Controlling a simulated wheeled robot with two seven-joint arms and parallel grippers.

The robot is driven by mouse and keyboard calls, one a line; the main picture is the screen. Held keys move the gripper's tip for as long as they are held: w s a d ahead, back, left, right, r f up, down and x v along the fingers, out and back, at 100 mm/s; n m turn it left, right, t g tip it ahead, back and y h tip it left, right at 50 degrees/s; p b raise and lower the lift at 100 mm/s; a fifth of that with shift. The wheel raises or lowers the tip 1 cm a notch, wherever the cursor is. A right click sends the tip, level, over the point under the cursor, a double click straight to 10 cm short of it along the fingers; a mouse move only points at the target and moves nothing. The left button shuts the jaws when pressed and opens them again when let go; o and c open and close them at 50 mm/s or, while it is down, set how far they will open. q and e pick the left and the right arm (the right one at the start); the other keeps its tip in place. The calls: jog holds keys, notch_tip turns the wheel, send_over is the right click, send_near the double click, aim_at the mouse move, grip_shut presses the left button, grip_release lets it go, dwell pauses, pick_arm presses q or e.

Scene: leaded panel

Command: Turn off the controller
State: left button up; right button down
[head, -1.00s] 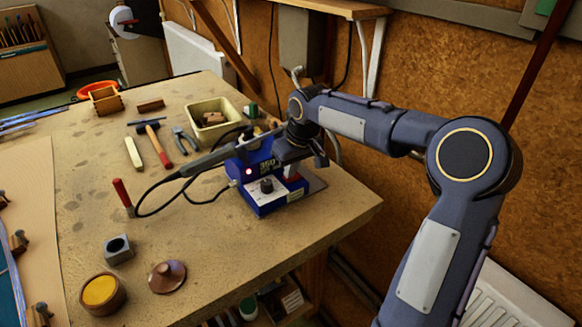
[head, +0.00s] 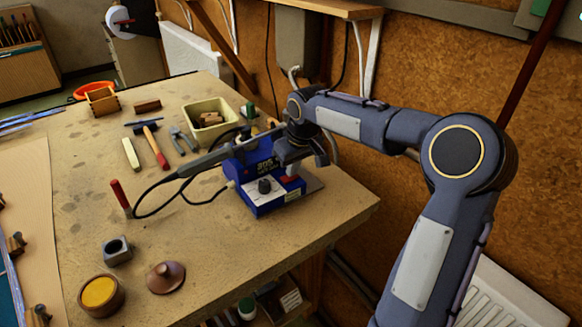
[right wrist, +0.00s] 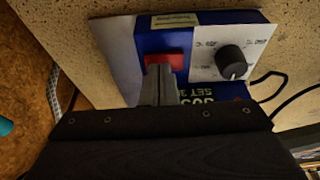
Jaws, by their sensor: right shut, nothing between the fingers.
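The controller is a blue box (head: 262,200) near the table's right edge, with a pale front panel and a black knob (head: 264,186). In the right wrist view the knob (right wrist: 231,62) sits beside a red rocker switch (right wrist: 165,62). The display, partly hidden there, shows digits. No glowing lamp shows on the box in the head view. My right gripper (right wrist: 158,72) is shut and empty, its fingertips at the edge of the red switch; they seem to touch it. The fingers hide part of the switch. My left gripper is not in view.
A soldering iron (head: 205,160) lies across the controller's top, its cable looping left over the table. A cream bin (head: 188,116), pliers (head: 184,141) and a hammer (head: 156,150) lie behind. The table's front right is clear.

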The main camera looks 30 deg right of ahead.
jog(key=r+p, duration=0.2)
jog(key=r, duration=0.1)
jog(key=r+p, duration=0.2)
jog(key=shift+a, duration=0.25)
notch_tip(320, 180, up, 7)
send_over(291, 189)
jog(key=shift+s+a+r+b, duration=0.1)
jog(key=shift+r+b, duration=0.1)
jog(key=shift+r, duration=0.15)
jog(key=shift+s+r+b, duration=0.1)
jog(key=shift+r+b, duration=0.05)
jog(key=shift+r, duration=0.2)
